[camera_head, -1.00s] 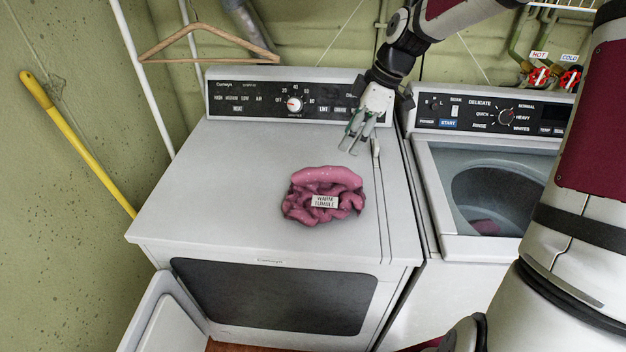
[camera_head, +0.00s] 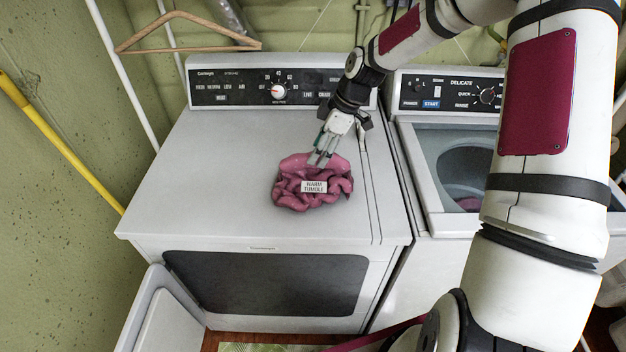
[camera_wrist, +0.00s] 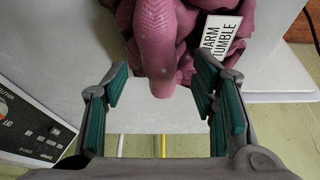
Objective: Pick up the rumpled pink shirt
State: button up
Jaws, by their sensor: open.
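The rumpled pink shirt (camera_head: 312,182) lies in a heap on top of the dryer (camera_head: 220,180). A white tag (camera_head: 314,187) reading "WARM TUMBLE" sits on its front. My gripper (camera_head: 321,160) is at the shirt's back edge, with its fingers pointing down at it. In the wrist view my gripper (camera_wrist: 163,98) is open, and a rolled fold of the shirt (camera_wrist: 156,40) reaches between the two green-padded fingers. The fingers stand apart from that fold on both sides. I cannot tell how high the fingertips are above the dryer top.
The dryer's control panel (camera_head: 275,88) rises behind the shirt. An open-lidded washer (camera_head: 428,150) stands to the right with something pink inside. The dryer door (camera_head: 165,315) hangs open at the front left. A wooden hanger (camera_head: 185,30) hangs behind. The dryer top left of the shirt is clear.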

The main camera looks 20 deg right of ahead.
jog(key=shift+x, duration=1.5)
jog(key=shift+d, duration=0.1)
jog(key=shift+c, duration=0.2)
grip_shut()
jog(key=shift+r, duration=0.15)
jog(key=shift+r, duration=0.65)
jog(key=shift+a+v, duration=0.25)
jog(key=shift+v, duration=0.8)
jog(key=s+d, duration=0.3)
jog(key=s, duration=0.4)
jog(key=s+d+r+p, duration=0.1)
jog(key=s+d, duration=0.2)
jog(key=s, duration=0.4)
jog(key=shift+d+r, duration=0.2)
jog(key=shift+d, duration=0.15)
